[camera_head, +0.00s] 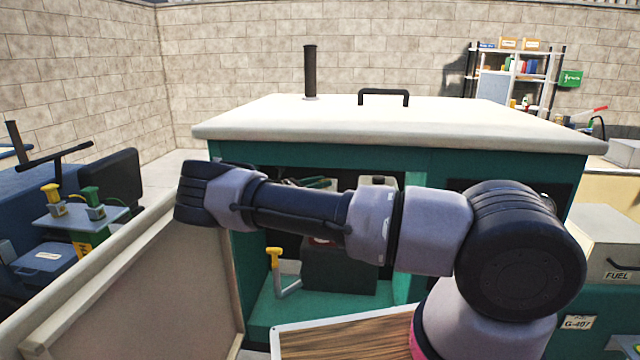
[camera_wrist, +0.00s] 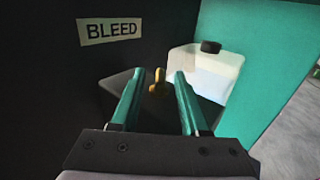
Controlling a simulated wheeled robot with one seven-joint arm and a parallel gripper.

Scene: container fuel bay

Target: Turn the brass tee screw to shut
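The brass tee screw (camera_wrist: 158,83) shows in the wrist view as a small upright brass piece, below and right of a label reading BLEED (camera_wrist: 110,29). My gripper (camera_wrist: 155,80) is open, with its two teal fingers on either side of the screw. A gap shows between the screw and each finger, and I cannot tell how far ahead of the fingertips it stands. In the head view my arm reaches to the green cabinet (camera_head: 400,165); the gripper and the screw are hidden there.
A whitish bottle with a black cap (camera_wrist: 210,47) stands right of the fingers, against a teal wall. In the head view a yellow-handled lever (camera_head: 274,258) stands inside the cabinet. A leaning panel (camera_head: 150,290) is at left, and a wood-topped surface (camera_head: 345,340) is in front.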

